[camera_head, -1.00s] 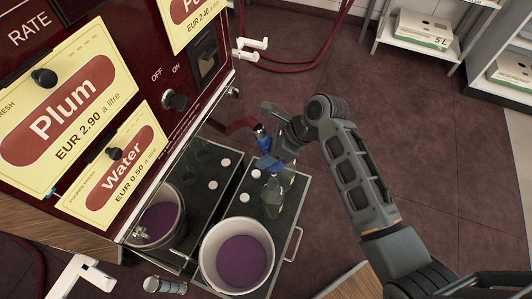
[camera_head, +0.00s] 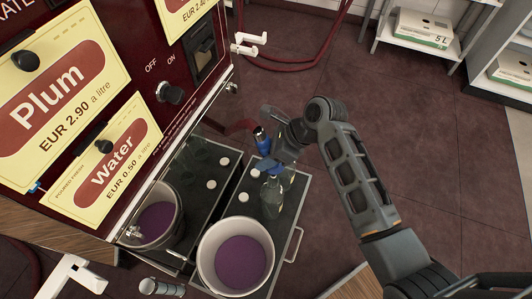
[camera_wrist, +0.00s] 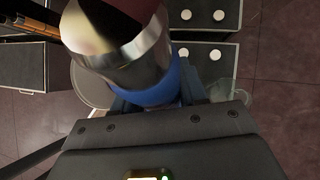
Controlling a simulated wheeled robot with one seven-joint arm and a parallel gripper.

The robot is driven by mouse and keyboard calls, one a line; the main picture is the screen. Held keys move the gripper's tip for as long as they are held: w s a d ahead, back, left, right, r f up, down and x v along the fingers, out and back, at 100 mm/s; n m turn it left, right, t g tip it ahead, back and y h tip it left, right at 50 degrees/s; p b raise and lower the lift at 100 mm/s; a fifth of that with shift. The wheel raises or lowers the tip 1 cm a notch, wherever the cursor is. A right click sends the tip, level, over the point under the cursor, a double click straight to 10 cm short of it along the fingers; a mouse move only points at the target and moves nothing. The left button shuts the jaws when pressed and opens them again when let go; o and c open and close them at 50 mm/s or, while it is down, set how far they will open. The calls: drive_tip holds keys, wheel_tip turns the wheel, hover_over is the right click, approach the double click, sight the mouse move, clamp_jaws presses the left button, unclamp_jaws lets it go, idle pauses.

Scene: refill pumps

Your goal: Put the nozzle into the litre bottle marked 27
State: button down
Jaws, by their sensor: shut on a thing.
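My gripper (camera_head: 272,150) is shut on the nozzle (camera_head: 262,140), which has a blue body and a metal collar. A dark red hose runs from the nozzle toward the dispenser at left. In the wrist view the nozzle (camera_wrist: 140,60) fills the upper middle, with the blue part between my fingers. A clear glass bottle (camera_head: 271,196) stands upright on the dark tray directly below the gripper. The nozzle's lower end is close to the bottle's mouth; I cannot tell whether it is inside. No number can be read on the bottle.
A white bucket (camera_head: 207,266) with purple liquid stands in front of the bottle, and a metal bucket (camera_head: 158,222) stands at left. The dispenser (camera_head: 150,100) with price signs rises at left. Dark trays (camera_head: 242,208) with white round knobs lie around the bottle.

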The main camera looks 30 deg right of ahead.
wheel_tip(320, 180, down, 6)
drive_tip(key=b, duration=0.2)
drive_tip(key=shift+f, duration=0.25)
drive_tip(key=c, duration=0.5)
unclamp_jaws()
idle(0.6)
drive_tip(key=p+v, duration=0.1)
drive_tip(key=v, duration=0.7)
